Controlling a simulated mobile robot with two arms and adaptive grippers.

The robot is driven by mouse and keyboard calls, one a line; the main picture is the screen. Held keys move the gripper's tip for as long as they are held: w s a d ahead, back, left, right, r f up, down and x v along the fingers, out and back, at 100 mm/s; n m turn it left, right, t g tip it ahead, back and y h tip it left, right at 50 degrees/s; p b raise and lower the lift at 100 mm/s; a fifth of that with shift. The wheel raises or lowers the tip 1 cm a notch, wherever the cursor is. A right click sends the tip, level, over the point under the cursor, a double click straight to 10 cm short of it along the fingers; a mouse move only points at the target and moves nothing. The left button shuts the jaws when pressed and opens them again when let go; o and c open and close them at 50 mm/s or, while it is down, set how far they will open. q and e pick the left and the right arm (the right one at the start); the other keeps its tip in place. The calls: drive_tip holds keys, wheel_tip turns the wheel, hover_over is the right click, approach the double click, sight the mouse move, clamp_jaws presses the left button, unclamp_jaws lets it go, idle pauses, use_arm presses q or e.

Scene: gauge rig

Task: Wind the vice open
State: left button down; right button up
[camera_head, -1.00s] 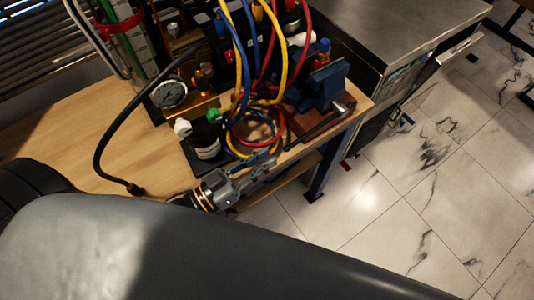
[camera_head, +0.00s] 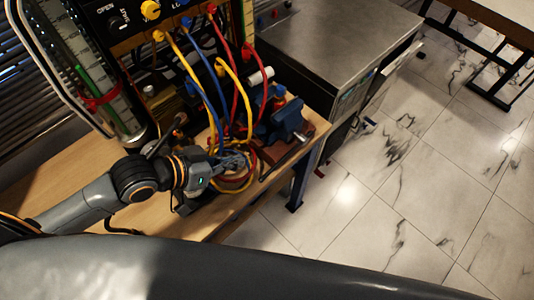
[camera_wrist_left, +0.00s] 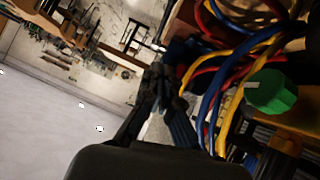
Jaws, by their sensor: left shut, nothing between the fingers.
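The vice (camera_head: 287,119) is blue on a reddish-brown block at the bench's right end in the head view. A small metal piece shows at its front right (camera_head: 301,138); I cannot tell whether it is the vice handle. My left gripper (camera_head: 238,162) is shut and empty, left of and nearer than the vice, apart from it in the picture. It overlaps the looped hoses; contact cannot be told. In the left wrist view its fingers (camera_wrist_left: 166,98) are close together, with hoses beside them. My right gripper is not in view.
Yellow, blue and red hoses (camera_head: 207,90) hang from the panel (camera_head: 120,22) down to the wooden bench (camera_head: 75,175). A green knob (camera_wrist_left: 271,92) shows in the left wrist view. A metal-topped cabinet (camera_head: 335,45) stands behind the vice. The tiled floor (camera_head: 400,190) on the right is clear.

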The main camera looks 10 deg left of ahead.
use_arm(q)
drive_tip(key=p, duration=0.3)
approach(276, 165)
drive_tip(key=x, duration=0.3)
drive_tip(key=r+x, duration=0.1)
drive_tip(key=x, duration=0.1)
drive_tip(key=shift+w+d+f, duration=0.15)
drive_tip(key=shift+w+d, duration=0.1)
drive_tip(key=shift+w, duration=0.15)
drive_tip(key=shift+f, duration=0.6)
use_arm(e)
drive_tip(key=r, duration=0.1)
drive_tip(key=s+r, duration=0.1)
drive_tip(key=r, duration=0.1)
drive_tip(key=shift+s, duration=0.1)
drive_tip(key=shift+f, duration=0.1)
